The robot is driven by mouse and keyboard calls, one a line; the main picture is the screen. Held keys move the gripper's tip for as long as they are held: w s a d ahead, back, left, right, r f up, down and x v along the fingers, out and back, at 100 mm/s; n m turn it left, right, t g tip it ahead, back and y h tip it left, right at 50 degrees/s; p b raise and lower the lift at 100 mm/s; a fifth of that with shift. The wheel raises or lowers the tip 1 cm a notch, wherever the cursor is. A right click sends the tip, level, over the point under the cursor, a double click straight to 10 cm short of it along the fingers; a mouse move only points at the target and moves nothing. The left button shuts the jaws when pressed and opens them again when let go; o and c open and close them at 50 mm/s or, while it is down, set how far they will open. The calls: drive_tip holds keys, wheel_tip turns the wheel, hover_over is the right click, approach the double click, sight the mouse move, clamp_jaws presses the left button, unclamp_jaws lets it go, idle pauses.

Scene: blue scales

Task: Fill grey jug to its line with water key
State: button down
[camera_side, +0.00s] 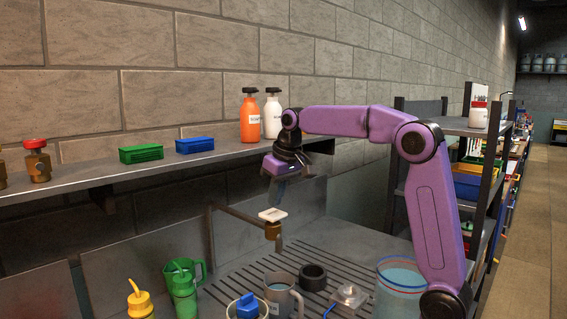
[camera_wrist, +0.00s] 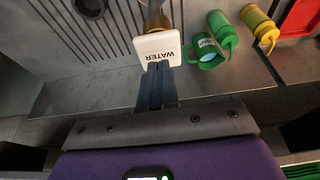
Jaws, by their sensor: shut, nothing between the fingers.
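The white water key (camera_side: 272,214), marked WATER, sits on a brass tap at the end of a pipe above the slotted drain deck. It also shows in the wrist view (camera_wrist: 157,48). My gripper (camera_side: 277,203) is shut and empty, its fingertips at the near edge of the key; I cannot tell whether they touch it. The closed fingers also show in the wrist view (camera_wrist: 158,72). The grey jug (camera_side: 281,300) stands upright on the deck below the tap, its handle to the right. Its line and water level are too small to read.
A green jug (camera_side: 199,272), a green bottle (camera_side: 184,290) and a yellow bottle (camera_side: 140,303) stand left. A dark ring (camera_side: 313,276), a clear water tub (camera_side: 400,287) and a blue-handled item (camera_side: 248,305) are near the jug. A shelf (camera_side: 110,176) runs along the wall.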

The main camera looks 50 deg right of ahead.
drive_tip(key=v, duration=1)
drive_tip(key=shift+r, duration=0.35)
idle(0.7)
drive_tip(key=s+a+f+n+g+y, duration=0.1)
drive_tip(key=s+a+f+n+g, duration=0.1)
drive_tip(key=s+a+f+n, duration=0.8)
drive_tip(key=s+f+n, duration=0.1)
drive_tip(key=s+f, duration=0.4)
drive_tip(key=s, duration=0.3)
drive_tip(key=s+d+f, duration=0.1)
drive_tip(key=s+f, duration=0.4)
drive_tip(key=s, duration=0.3)
drive_tip(key=s+f+n+g, duration=0.1)
drive_tip(key=s+f, duration=0.5)
drive_tip(key=s, duration=0.2)
drive_tip(key=shift+s+d+n+h, duration=0.3)
drive_tip(key=shift+s+d, duration=0.05)
drive_tip(key=shift+s, duration=0.05)
